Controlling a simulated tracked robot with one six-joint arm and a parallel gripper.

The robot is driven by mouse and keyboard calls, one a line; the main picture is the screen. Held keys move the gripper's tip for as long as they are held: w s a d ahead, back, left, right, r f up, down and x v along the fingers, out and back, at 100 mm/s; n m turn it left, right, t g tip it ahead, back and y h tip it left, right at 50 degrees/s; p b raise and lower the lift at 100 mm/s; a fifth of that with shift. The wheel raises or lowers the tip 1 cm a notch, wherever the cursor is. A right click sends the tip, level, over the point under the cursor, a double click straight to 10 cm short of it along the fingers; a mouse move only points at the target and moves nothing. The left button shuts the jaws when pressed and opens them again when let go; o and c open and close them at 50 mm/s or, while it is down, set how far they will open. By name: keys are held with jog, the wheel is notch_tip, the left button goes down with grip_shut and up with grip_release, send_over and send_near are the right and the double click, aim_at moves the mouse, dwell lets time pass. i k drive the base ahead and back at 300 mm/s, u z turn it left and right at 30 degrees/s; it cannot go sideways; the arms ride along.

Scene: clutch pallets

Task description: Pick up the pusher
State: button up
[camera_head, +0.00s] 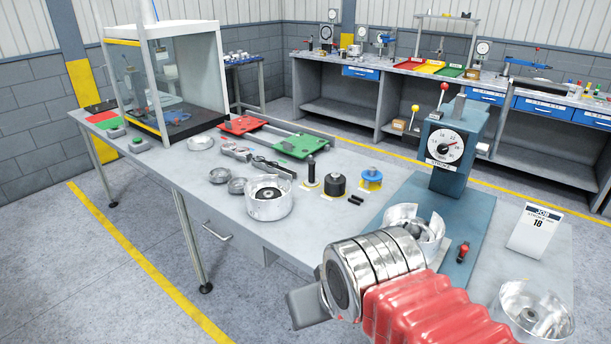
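No label marks the pusher, and I cannot tell for sure which part it is. A slim black upright post (311,172) stands on the grey workbench (225,207), near its middle. Just right of it are a squat black cylinder (335,184) and a blue and yellow cylinder (371,180). My arm, with chrome rings and a red bellows, reaches in from the lower right. My gripper (308,306) shows only as a grey piece at its end, in front of the bench's near edge and apart from these parts. Its fingertips are not clear.
A blue press with a dial (447,150) stands right of the small parts. A metal housing (269,198) lies left of them, with red (244,125) and green (298,146) trays behind. A clear-walled cabinet (185,80) occupies the left end. Floor in front is clear.

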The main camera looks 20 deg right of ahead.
aim_at(335, 185)
jog(key=u, duration=0.2)
jog(key=i, duration=1.35)
jog(key=z, duration=0.05)
